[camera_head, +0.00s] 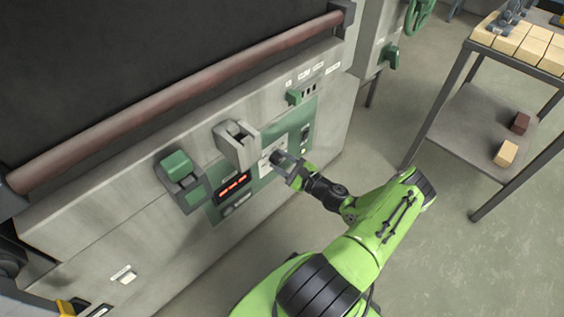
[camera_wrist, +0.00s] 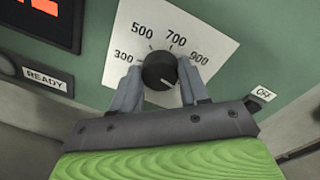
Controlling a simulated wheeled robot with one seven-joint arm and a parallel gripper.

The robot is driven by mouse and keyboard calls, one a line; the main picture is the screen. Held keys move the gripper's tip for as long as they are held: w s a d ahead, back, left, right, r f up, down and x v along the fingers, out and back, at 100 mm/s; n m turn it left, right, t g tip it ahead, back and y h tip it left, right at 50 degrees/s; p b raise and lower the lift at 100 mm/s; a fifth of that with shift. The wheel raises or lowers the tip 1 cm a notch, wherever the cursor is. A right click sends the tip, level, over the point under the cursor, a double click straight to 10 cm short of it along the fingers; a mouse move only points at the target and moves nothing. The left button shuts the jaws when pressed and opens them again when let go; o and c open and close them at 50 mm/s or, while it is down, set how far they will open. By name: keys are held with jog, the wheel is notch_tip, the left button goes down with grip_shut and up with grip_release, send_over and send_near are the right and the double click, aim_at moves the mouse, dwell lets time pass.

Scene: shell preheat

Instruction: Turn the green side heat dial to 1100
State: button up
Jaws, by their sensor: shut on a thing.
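A round black dial knob (camera_wrist: 160,70) sits on a white scale plate marked 300, 500, 700 and 900 in the wrist view. A small pale mark shows on the knob's lower right; I cannot tell which number it indicates. No 1100 mark is visible. My gripper (camera_wrist: 160,82) is shut on the knob, with one grey finger on each side. In the head view my gripper (camera_head: 279,158) reaches the green panel (camera_head: 301,118), and the knob is hidden behind the fingers. The white plate (camera_head: 265,164) shows partly beside them.
A red lit display (camera_head: 233,186) is left of the dial. A grey lever housing (camera_head: 236,144) and a green-topped one (camera_head: 178,168) jut out nearby. A shelf table (camera_head: 480,118) stands right, with open floor between.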

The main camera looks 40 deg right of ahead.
jog(key=o, duration=1.1)
jog(key=shift+c, duration=0.2)
jog(key=s+d+p, duration=0.1)
jog(key=s+p, duration=0.1)
jog(key=s, duration=1.3)
jog(key=shift+s+d+r, duration=0.2)
jog(key=shift+s+r, duration=0.05)
jog(key=shift+s, duration=0.15)
